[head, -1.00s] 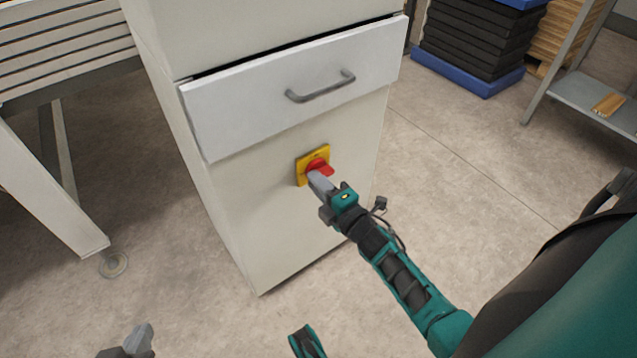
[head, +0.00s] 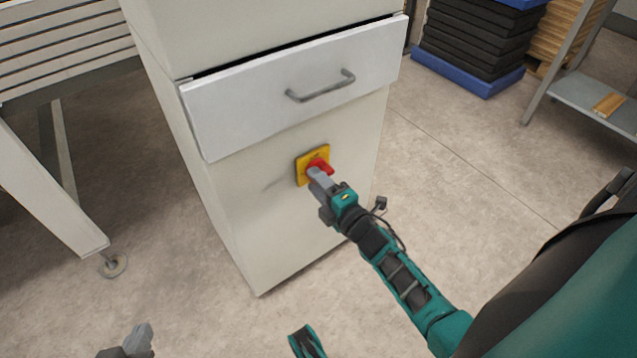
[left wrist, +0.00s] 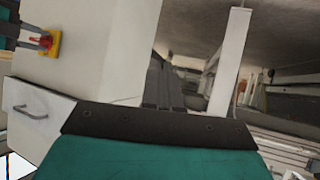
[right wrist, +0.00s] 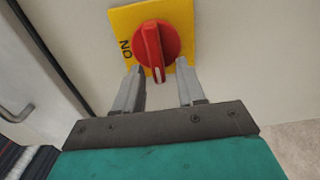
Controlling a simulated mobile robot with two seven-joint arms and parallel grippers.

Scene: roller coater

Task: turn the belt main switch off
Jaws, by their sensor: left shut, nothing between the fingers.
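The belt main switch is a red knob (right wrist: 152,43) on a yellow plate (head: 301,167), on the front of a pale cabinet below its drawer. In the right wrist view the word ON is at the plate's left. The knob's raised bar points down in that view, its white mark at the lower end, not at ON. My right gripper (right wrist: 158,68) is open, one finger on each side of the bar's lower end; contact is unclear. The switch also shows in the left wrist view (left wrist: 54,42). My left gripper (head: 143,334) is shut and empty, low at the head view's bottom edge.
The cabinet drawer (head: 225,117) with a grey handle (head: 320,87) is just above the switch. A pale frame with a leg (head: 60,215) stands at the left. Black and blue stacked trays (head: 470,50) and a metal shelf (head: 590,95) are at the upper right.

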